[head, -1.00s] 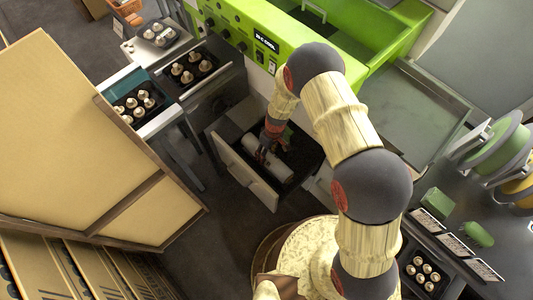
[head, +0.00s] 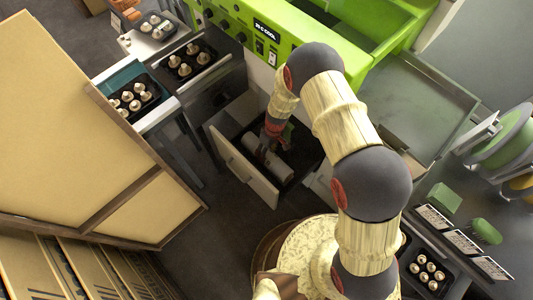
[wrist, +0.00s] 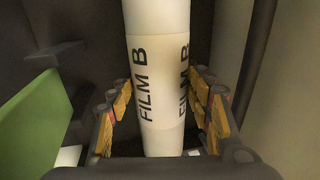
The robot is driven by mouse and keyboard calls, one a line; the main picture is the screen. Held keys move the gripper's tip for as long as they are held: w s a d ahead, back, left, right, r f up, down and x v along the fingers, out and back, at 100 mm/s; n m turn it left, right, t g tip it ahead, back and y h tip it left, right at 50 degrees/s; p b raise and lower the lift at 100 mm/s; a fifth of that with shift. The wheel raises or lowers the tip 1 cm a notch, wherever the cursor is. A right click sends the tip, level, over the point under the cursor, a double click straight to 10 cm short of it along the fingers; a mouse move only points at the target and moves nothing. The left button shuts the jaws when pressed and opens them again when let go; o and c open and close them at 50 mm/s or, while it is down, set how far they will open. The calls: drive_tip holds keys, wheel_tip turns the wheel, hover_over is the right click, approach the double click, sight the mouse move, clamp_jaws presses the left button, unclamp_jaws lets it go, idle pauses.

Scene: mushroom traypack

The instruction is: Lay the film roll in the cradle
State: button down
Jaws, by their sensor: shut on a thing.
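The film roll (wrist: 160,75) is a white cylinder marked "FILM B" and runs lengthwise up the wrist view. My gripper (wrist: 165,108) has its yellow-padded fingers on both sides of the roll, shut on it. In the head view the white roll (head: 268,160) lies within the outline of an open drawer (head: 240,169) low on the green machine, with my gripper (head: 270,140) at its upper end. I cannot tell whether the roll touches the drawer floor. I cannot make out a cradle for certain; the dark drawer interior is partly hidden by my arm.
The green machine (head: 225,25) stands behind the drawer. Trays of mushrooms (head: 190,65) are at upper left. A large tan board (head: 65,120) fills the left side. At right a dark table holds green blocks (head: 443,200) and a mushroom tray (head: 427,270). A green panel (wrist: 35,115) is beside the roll.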

drive_tip(key=shift+f+b, duration=0.3)
drive_tip(key=shift+f, duration=0.05)
drive_tip(key=c, duration=1.1)
unclamp_jaws()
drive_tip(key=o, duration=0.4)
drive_tip(key=shift+c, duration=0.2)
drive_tip(key=shift+r, duration=0.1)
drive_tip(key=v, duration=0.7)
drive_tip(key=shift+r, duration=0.2)
